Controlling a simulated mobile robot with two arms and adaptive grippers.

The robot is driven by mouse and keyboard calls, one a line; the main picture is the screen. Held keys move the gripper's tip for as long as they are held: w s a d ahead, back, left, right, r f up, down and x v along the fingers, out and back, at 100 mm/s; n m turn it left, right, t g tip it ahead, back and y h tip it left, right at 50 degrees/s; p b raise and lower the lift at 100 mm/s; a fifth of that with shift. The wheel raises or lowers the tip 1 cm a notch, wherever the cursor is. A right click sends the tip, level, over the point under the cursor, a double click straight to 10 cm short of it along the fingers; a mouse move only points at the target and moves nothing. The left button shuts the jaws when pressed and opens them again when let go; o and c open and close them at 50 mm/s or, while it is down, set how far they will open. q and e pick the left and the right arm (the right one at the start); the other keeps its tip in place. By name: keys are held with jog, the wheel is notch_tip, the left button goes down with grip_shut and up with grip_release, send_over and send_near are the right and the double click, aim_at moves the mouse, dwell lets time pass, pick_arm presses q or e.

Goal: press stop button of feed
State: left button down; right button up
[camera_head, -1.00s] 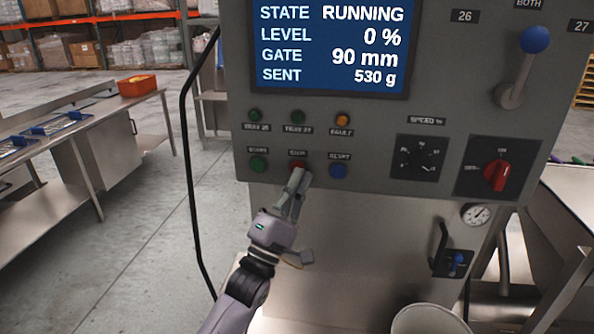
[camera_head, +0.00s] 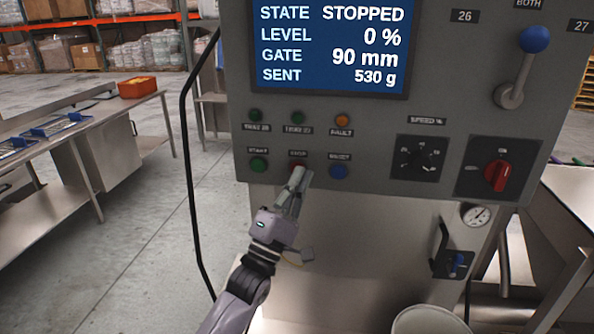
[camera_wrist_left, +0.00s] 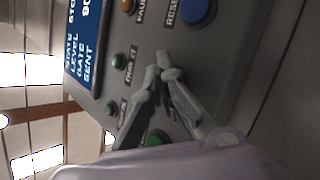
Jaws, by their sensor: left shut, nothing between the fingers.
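The red stop button (camera_head: 295,165) is in the lower button row of the grey control panel (camera_head: 450,60), between the green start button (camera_head: 259,164) and the blue reset button (camera_head: 338,171). My left gripper (camera_head: 299,174) is shut and empty, its fingertips at the stop button and covering most of it. Whether they touch it I cannot tell. In the left wrist view the shut fingertips (camera_wrist_left: 164,66) hide the stop button. The screen (camera_head: 330,45) reads STATE STOPPED, LEVEL 0 %, GATE 90 mm, SENT 530 g. My right gripper is not in view.
Indicator lamps (camera_head: 298,117) sit above the buttons. A speed dial (camera_head: 418,160), a red rotary switch (camera_head: 497,176) and a blue-knobbed lever (camera_head: 535,40) are to the right. A black cable (camera_head: 188,150) hangs at the panel's left. A steel table (camera_head: 60,205) stands at left.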

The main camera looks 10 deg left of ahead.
pick_arm(q)
jog(key=shift+s, duration=0.1)
dwell(0.4)
jog(key=shift+s+p, duration=0.4)
jog(key=shift+s, duration=0.3)
jog(key=s+p, duration=0.2)
jog(key=s, duration=0.3)
jog(key=shift+a, duration=0.15)
jog(key=shift+w+f, duration=0.1)
jog(key=shift+f, duration=0.05)
dwell(0.3)
